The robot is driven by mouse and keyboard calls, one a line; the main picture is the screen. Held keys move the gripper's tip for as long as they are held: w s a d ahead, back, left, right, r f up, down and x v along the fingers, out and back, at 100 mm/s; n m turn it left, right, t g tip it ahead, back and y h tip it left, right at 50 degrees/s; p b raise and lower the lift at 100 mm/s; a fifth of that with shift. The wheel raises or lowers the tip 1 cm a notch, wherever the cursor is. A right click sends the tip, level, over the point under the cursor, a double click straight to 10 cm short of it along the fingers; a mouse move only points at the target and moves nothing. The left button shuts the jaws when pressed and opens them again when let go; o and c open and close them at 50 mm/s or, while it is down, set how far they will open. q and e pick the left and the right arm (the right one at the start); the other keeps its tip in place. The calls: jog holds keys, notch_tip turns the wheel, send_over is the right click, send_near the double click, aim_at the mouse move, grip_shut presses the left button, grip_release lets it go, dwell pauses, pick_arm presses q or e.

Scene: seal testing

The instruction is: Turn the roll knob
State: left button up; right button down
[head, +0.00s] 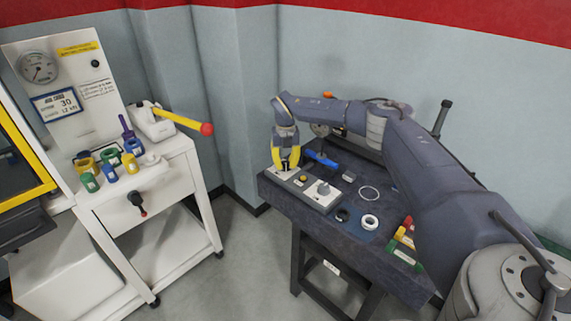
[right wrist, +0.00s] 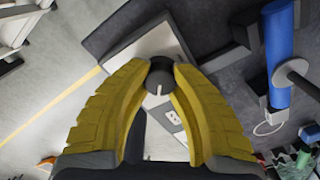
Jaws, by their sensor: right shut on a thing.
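A dark round knob (right wrist: 160,79) with a white pointer line sits between my right gripper's fingertips in the right wrist view. My right gripper (right wrist: 160,68) has yellow fingers and is shut on this knob from above. In the head view the right gripper (head: 287,167) points down at the left end of a pale control box (head: 311,196) on the dark bench, and its fingers hide the knob. The box also bears a yellow button (head: 303,178) and another knob (head: 323,188) to the right. Which knob is the roll knob cannot be read. My left gripper is not in view.
A blue cylinder (head: 321,159) lies behind the box. A white ring (head: 369,222), a dark ring (head: 342,215) and coloured blocks (head: 404,240) are on the dark bench (head: 330,228). A white cart (head: 165,185) stands at left, with open floor between.

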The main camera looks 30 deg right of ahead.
aim_at(286, 163)
jog(key=m, duration=1.1)
jog(key=shift+m, duration=0.4)
dwell(0.4)
jog(key=c, duration=1)
grip_release()
jog(key=shift+o, duration=0.2)
jog(key=shift+r, duration=0.1)
notch_tip(286, 163, up, 12)
